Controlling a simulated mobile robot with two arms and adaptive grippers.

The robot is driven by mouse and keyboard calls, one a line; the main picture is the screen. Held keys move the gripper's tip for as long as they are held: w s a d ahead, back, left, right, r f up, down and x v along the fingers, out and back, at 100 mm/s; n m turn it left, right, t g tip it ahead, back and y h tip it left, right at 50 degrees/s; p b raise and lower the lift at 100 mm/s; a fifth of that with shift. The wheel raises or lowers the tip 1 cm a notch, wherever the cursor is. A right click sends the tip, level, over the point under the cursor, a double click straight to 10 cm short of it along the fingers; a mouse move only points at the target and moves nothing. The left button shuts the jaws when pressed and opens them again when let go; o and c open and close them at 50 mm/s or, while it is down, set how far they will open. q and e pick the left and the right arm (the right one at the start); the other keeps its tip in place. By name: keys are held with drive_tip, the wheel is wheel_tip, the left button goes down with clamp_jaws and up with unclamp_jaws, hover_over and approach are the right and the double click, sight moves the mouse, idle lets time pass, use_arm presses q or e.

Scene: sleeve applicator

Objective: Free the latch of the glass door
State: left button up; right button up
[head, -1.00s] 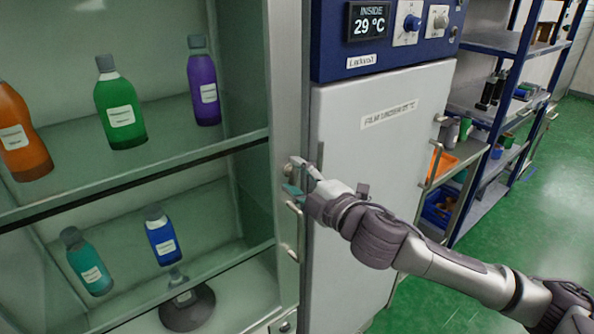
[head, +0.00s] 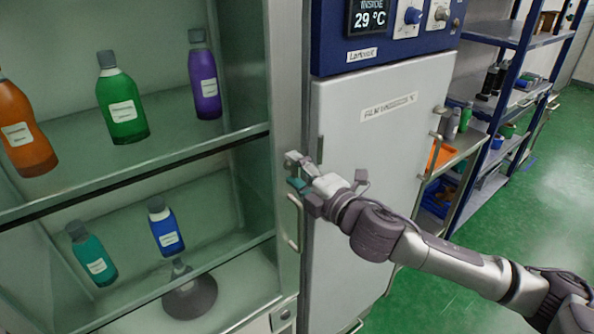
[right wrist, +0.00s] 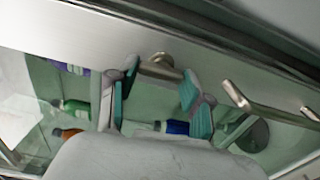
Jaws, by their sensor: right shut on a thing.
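The glass-fronted cabinet (head: 288,90) fills the left of the head view. Its latch (head: 293,157) is a small metal piece on the right frame. In the right wrist view the latch (right wrist: 160,60) shows as a round metal boss with a short lever between my fingertips. My right gripper (head: 299,172), with teal finger pads, is at the latch and shut on its lever; the fingers partly hide it. The same gripper (right wrist: 160,82) also shows in the right wrist view. A metal door handle (head: 295,222) is just below the gripper. My left gripper is not in view.
Several bottles, among them a green one (head: 121,100) and a blue one (head: 164,230), stand on the cabinet shelves. A white oven door (head: 375,150) is right of the cabinet. A blue-framed rack (head: 490,110) stands farther right. Green floor is open at far right.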

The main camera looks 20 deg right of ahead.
drive_tip(key=o, duration=1.2)
drive_tip(key=shift+c, duration=0.2)
drive_tip(key=shift+s+d+f, duration=0.1)
drive_tip(key=shift+s, duration=0.2)
drive_tip(key=v, duration=1.1)
drive_tip(key=shift+s, duration=0.2)
